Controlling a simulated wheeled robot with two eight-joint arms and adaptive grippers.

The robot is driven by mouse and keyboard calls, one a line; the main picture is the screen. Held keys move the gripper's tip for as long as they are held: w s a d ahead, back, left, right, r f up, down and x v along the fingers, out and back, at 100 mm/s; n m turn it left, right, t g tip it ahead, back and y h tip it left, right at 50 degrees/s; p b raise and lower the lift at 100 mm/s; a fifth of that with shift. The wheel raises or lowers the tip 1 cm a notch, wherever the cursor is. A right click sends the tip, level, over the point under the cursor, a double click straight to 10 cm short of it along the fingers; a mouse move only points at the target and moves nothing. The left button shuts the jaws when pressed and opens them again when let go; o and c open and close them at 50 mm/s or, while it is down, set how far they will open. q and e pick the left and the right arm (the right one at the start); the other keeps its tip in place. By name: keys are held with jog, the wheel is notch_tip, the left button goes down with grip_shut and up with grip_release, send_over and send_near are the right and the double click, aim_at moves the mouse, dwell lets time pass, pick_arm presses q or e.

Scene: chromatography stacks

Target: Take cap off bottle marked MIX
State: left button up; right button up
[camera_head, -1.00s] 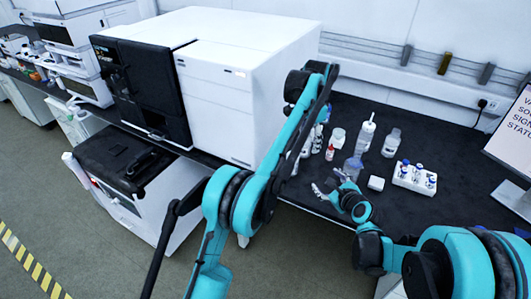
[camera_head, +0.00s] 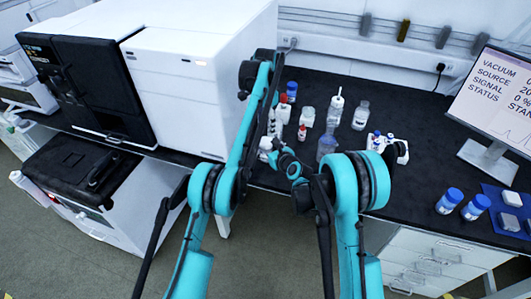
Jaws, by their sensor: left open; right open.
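Several small bottles stand grouped on the dark bench. I cannot read a MIX label on any of them. They include a blue-capped bottle (camera_head: 291,91), a red-capped bottle (camera_head: 283,107), a smaller red-capped bottle (camera_head: 302,133), a clear jar (camera_head: 307,117), a white squeeze bottle (camera_head: 335,112), a clear bottle (camera_head: 361,117) and a clear flask (camera_head: 326,147). My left gripper (camera_head: 272,126) points down beside the left of this group, partly hidden by its arm. My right gripper (camera_head: 266,151) is low near the bench's front edge, left of the flask. Both are open; neither visibly holds anything.
A large white instrument (camera_head: 190,75) stands close at the left. Two blue-capped jars (camera_head: 449,201) and a monitor (camera_head: 497,95) stand at the right. The bench between rack and monitor is clear.

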aim_at(266, 141)
jog(key=shift+w+a+f, duration=0.1)
jog(key=shift+w, duration=0.1)
jog(key=shift+c, duration=0.4)
grip_shut()
pick_arm(q)
jog(key=shift+s+f, duration=0.1)
jog(key=shift+f, duration=3.85)
pick_arm(e)
jog(key=shift+s, duration=0.1)
pick_arm(q)
jog(key=shift+c, duration=0.3)
jog(key=c, duration=1.1)
